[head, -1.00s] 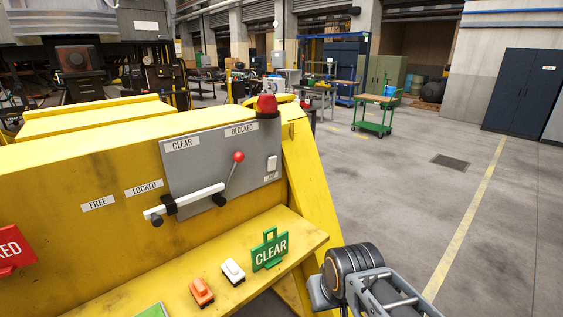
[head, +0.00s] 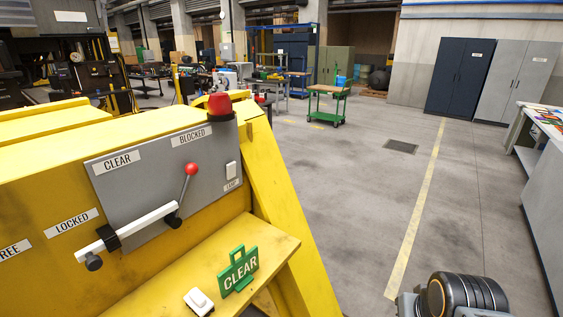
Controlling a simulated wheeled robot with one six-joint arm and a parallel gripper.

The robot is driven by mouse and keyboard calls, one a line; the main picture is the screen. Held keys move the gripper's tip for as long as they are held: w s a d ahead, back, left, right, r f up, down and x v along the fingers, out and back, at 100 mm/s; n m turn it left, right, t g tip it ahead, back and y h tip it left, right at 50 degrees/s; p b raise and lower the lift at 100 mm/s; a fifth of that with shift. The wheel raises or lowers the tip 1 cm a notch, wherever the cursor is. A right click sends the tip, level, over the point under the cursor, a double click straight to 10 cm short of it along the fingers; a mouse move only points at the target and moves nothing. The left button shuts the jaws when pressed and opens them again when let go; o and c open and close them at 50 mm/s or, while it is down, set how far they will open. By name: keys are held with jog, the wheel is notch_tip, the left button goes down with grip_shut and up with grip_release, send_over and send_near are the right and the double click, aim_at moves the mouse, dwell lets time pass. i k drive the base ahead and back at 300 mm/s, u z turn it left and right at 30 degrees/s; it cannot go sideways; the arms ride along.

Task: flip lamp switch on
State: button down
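The lamp switch (head: 231,170) is a small white rocker at the right end of the grey panel (head: 135,200), above a small label that seems to read LAMP. Whether it is on or off is too small to tell. A red lamp (head: 219,106) sits on top of the yellow machine above the panel and does not look clearly lit. Part of my arm shows at the bottom right, to the right of the machine and well apart from the switch. My gripper's fingers are out of the picture.
A red-knobbed lever (head: 191,170) and a white bar handle (head: 125,230) stick out from the panel. A green CLEAR tag (head: 238,270) and a white block (head: 199,301) stand on the yellow ledge (head: 270,237). Open floor (head: 350,190) lies right; a bench (head: 540,170) stands far right.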

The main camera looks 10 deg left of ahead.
aim_at(230, 167)
jog(key=z, duration=0.05)
jog(key=i, duration=0.95)
jog(key=u, duration=2.55)
